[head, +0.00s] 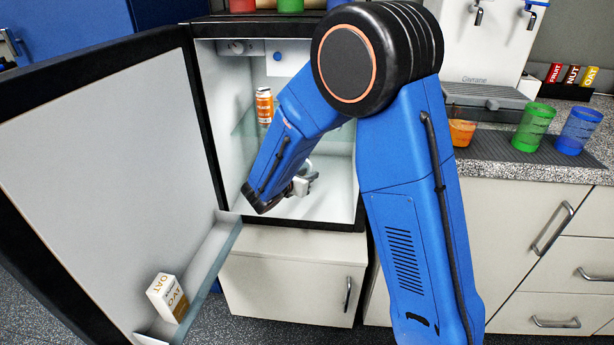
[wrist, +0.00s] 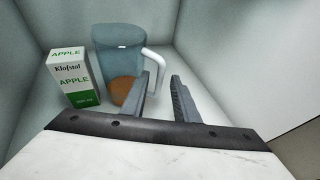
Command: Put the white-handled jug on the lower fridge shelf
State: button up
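The white-handled jug (wrist: 120,57) stands upright on the fridge floor in the wrist view. It is clear bluish with something orange low in it, and its white handle (wrist: 157,62) faces right. My gripper (wrist: 163,77) is open, its two fingers apart, with the handle just beyond the tips. I cannot tell whether the fingers touch it. In the head view my gripper (head: 303,184) is low inside the open fridge, mostly behind my arm, and the jug is hidden. The lower fridge shelf (head: 325,203) is the pale floor of the fridge.
A green and white apple carton (wrist: 72,80) stands just left of the jug. An orange can (head: 264,106) is on the glass shelf above. The open fridge door (head: 100,150) fills the left, with an oat carton (head: 167,297) in its rack. Cups (head: 533,127) stand on the right counter.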

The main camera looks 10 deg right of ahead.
jog(key=v, duration=1.2)
